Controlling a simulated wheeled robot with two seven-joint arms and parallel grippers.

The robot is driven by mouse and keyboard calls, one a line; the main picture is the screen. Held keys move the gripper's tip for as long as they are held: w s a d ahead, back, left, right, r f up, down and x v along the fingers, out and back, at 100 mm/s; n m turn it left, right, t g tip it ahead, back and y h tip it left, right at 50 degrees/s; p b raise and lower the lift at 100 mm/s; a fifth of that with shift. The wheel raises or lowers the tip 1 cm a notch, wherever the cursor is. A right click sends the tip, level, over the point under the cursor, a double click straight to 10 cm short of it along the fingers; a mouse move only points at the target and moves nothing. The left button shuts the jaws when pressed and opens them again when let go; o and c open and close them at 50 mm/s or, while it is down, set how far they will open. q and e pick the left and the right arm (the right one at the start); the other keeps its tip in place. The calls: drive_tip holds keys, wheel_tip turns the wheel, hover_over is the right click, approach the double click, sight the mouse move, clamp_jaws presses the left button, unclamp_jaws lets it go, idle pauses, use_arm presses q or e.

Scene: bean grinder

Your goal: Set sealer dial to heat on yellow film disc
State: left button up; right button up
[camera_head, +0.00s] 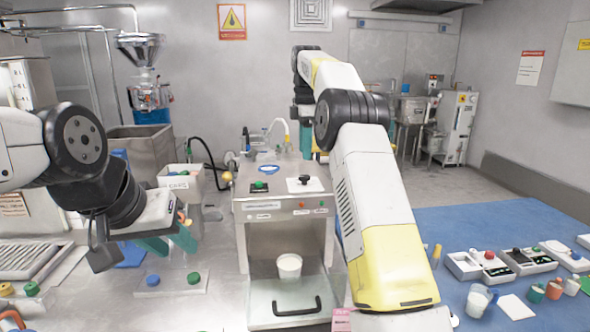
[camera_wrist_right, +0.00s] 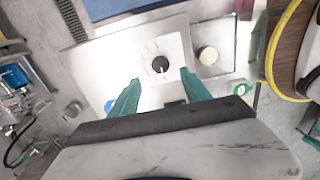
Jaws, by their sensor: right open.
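The sealer (camera_head: 287,215) is a grey metal box with an open front in the middle of the head view. Its black dial (camera_head: 304,181) sits on a white plate on top, beside a green button (camera_head: 259,184). In the right wrist view the dial (camera_wrist_right: 160,65) lies just beyond and between the fingertips of my open right gripper (camera_wrist_right: 161,80), with nothing held. A white cup (camera_head: 289,265) stands in the sealer's open front. I cannot make out a yellow film disc. My left gripper (camera_head: 168,242) is apart from the sealer, at the left, with its teal fingers spread and empty.
A clear plate with a blue knob (camera_head: 152,280) and a green knob (camera_head: 193,278) lies below my left gripper. A black handle (camera_head: 298,308) is in front of the cup. Several small boxes and cups stand on the blue mat (camera_head: 480,220) at right.

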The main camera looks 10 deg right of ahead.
sight(304, 176)
drive_tip(key=shift+f, duration=3.85)
drive_tip(key=shift+c, duration=0.3)
clamp_jaws()
